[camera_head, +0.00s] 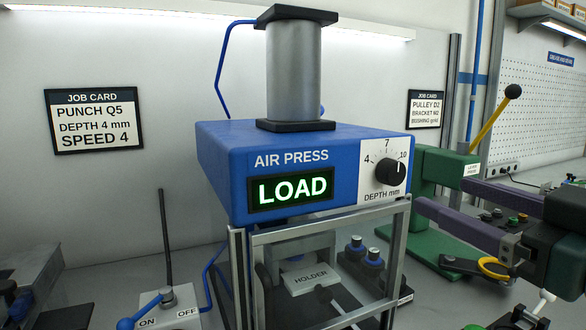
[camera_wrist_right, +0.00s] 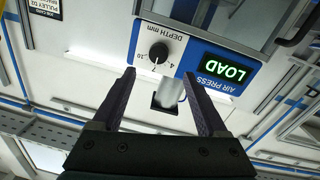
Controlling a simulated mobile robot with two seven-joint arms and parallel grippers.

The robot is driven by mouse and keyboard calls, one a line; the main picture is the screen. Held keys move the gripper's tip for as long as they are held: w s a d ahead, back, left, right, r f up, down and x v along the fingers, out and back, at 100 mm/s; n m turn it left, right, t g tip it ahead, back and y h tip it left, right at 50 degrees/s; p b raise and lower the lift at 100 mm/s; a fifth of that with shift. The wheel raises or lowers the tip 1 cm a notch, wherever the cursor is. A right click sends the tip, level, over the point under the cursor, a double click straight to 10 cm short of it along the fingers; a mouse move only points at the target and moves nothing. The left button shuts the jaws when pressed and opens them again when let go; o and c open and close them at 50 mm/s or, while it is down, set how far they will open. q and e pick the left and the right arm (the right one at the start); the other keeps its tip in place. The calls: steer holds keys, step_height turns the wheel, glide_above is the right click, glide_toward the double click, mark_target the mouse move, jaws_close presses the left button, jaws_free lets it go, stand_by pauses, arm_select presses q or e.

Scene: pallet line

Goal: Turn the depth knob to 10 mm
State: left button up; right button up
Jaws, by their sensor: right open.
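The black depth knob (camera_head: 390,171) sits on a white dial plate (camera_head: 372,183) marked 4, 7 and 10, on the front right of the blue air press (camera_head: 225,170). Its small white pointer mark appears on the knob's right side, toward the 10; the exact setting is hard to read. My right gripper (camera_head: 434,194) is open and empty, right of the knob, with its purple fingers pointing toward the press. In the right wrist view the knob (camera_wrist_right: 158,52) appears upside down, just beyond and between the open fingertips (camera_wrist_right: 159,73), apart from them. My left gripper is not in view.
The press display (camera_head: 290,188) reads LOAD. A green lever press (camera_head: 440,165) with a yellow handle stands behind my right gripper. The press's metal frame (camera_head: 240,270) is below the knob. Job cards (camera_head: 95,120) hang on the wall; the left one reads depth 4 mm.

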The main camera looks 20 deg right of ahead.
mark_target(397, 175)
steer(key=w+p, duration=0.1)
steer(key=w, duration=0.7)
steer(key=shift+d, duration=0.15)
steer(key=shift+w, duration=0.7)
steer(key=shift+c, duration=0.3)
jaws_close()
